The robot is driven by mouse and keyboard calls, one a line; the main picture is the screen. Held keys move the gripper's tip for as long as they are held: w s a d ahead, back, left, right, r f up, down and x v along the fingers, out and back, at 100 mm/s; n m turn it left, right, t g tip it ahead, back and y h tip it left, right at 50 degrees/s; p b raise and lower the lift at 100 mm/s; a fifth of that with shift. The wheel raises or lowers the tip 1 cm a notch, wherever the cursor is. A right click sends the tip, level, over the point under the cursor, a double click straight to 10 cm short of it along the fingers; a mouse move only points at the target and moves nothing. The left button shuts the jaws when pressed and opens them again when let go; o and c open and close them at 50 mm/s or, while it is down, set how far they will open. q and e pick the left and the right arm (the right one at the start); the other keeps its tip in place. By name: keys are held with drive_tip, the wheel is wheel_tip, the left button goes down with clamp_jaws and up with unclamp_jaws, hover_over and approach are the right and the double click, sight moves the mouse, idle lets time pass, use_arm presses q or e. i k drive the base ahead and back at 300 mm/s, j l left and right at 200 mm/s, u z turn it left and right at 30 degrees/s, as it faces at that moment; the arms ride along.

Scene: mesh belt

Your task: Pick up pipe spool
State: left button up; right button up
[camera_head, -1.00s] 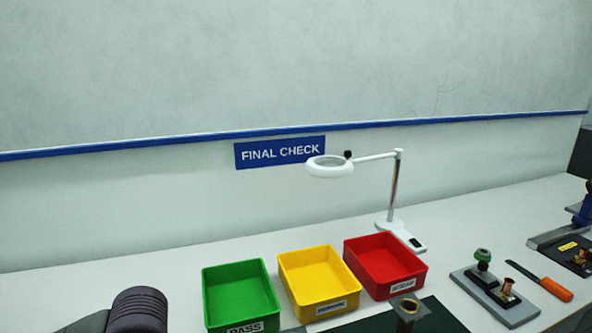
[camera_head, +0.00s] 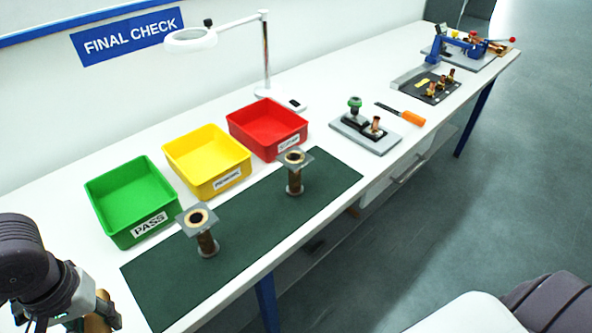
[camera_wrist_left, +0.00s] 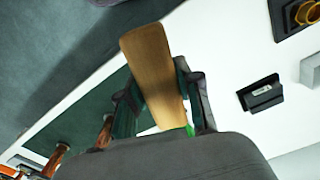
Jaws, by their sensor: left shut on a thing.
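One pipe spool (camera_head: 207,243) stands upright at the left of the green mat (camera_head: 250,225), a brown tube with a square grey flange on top. A second pipe spool (camera_head: 294,182) stands upright farther right on the mat. Both also show at the lower left of the left wrist view, one nearer (camera_wrist_left: 106,132) and one farther (camera_wrist_left: 57,158). My left gripper (camera_head: 98,318) is at the lower left of the head view, left of the spools and apart from them. It is shut on a tan wooden piece (camera_wrist_left: 152,75). My right gripper is out of view.
Green (camera_head: 112,235), yellow (camera_head: 224,191) and red (camera_head: 288,155) bins stand behind the mat. A magnifier lamp (camera_head: 267,60) stands at the back. A fixture (camera_head: 378,145) and an orange-handled tool (camera_head: 412,118) lie farther right. The bench's front edge borders the mat.

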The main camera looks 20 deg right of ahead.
sight(295, 158)
drive_tip(key=i+l+u, duration=0.1)
drive_tip(key=l+u, duration=0.2)
drive_tip(key=l, duration=0.85)
drive_tip(key=l+u, duration=0.3)
drive_tip(key=l, duration=0.8)
